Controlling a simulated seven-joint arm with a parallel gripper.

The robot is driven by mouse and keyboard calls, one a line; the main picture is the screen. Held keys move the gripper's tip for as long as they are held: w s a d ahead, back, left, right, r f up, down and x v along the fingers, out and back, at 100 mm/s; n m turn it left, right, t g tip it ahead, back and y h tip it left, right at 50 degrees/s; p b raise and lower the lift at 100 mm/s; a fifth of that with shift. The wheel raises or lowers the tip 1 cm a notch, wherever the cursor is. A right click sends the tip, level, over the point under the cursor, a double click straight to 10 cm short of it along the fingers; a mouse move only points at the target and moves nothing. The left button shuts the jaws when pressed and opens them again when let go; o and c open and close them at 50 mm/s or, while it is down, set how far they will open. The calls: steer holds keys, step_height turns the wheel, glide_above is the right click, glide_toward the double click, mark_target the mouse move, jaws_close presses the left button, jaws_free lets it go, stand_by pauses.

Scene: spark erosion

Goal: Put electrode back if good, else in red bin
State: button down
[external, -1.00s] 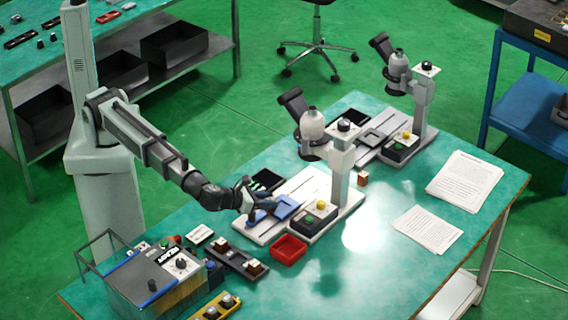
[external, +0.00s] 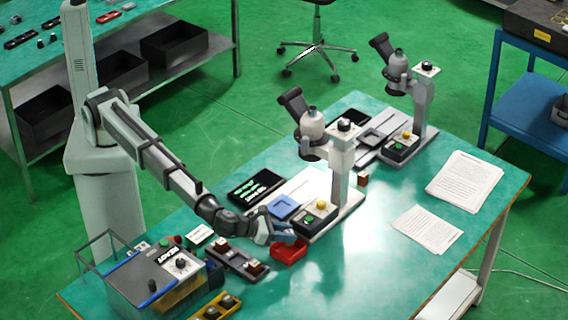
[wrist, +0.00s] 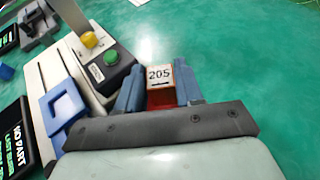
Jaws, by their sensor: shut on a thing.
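My gripper (external: 280,236) is over the red bin (external: 288,250), partly covering it. In the wrist view my gripper (wrist: 160,92) is shut on an electrode (wrist: 159,75). Its pale top is marked "205", and it has orange-brown edges. Red shows below it between the fingers; I cannot tell how high it is above the bin. The blue fixture (external: 283,207) on the microscope base is empty; it also shows in the wrist view (wrist: 63,106). A dark rack (external: 236,258) with electrodes stands left of the bin.
The microscope (external: 340,160) stands behind the bin, with a button box (external: 314,217) close by. A screen (wrist: 14,145) reads "NO PART" and a partly cut-off line. A machine (external: 160,275) stands at left. The table right of the bin is clear up to the papers.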

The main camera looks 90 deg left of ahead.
steer(key=shift+f, duration=2.2)
steer(key=c, duration=0.6)
jaws_free()
steer(key=shift+c, duration=0.2)
steer(key=v, duration=1.3)
steer(key=shift+s+r, duration=0.2)
steer(key=shift+s, duration=0.15)
